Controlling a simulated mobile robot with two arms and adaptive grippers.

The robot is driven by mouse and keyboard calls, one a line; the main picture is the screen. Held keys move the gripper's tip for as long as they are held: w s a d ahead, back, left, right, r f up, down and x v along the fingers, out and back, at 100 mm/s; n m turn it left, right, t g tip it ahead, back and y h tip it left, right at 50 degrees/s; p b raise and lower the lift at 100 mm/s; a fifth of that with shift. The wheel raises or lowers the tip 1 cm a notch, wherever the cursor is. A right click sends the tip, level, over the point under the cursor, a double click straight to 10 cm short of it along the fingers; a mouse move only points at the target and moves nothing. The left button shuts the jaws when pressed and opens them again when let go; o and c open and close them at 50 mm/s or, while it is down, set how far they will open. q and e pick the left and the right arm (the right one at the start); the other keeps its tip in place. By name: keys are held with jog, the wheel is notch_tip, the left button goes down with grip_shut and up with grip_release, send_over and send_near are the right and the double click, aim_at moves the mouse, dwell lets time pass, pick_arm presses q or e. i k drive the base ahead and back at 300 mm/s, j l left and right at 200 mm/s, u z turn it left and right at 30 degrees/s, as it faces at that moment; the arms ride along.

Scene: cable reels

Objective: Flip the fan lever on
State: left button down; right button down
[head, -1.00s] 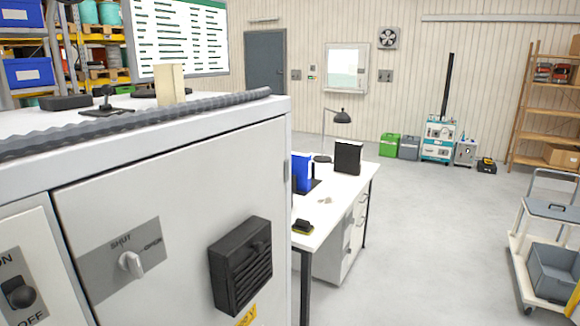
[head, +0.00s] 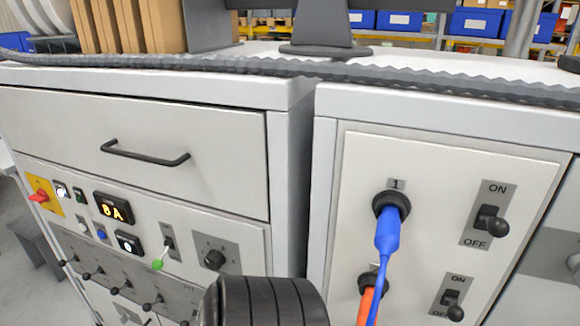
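Two ON/OFF levers with black ball ends sit on the right cabinet's panel. The upper lever (head: 490,222) and the lower lever (head: 452,304) both have their balls down on the OFF side. A small toggle with a green tip (head: 158,264) points down on the left cabinet's control panel. No label for a fan is readable, so I cannot tell which lever is the fan's. Neither of my grippers shows.
A blue plug (head: 388,235) is in socket 1, with an orange plug (head: 366,300) below. The left cabinet has a drawer handle (head: 145,154) and a dial (head: 215,259). A black ribbed cylinder (head: 265,302), unclear what, fills the bottom middle. A grey corrugated hose (head: 400,75) runs along the tops.

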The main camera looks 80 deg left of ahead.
aim_at(157, 265)
jog(key=u, duration=3.65)
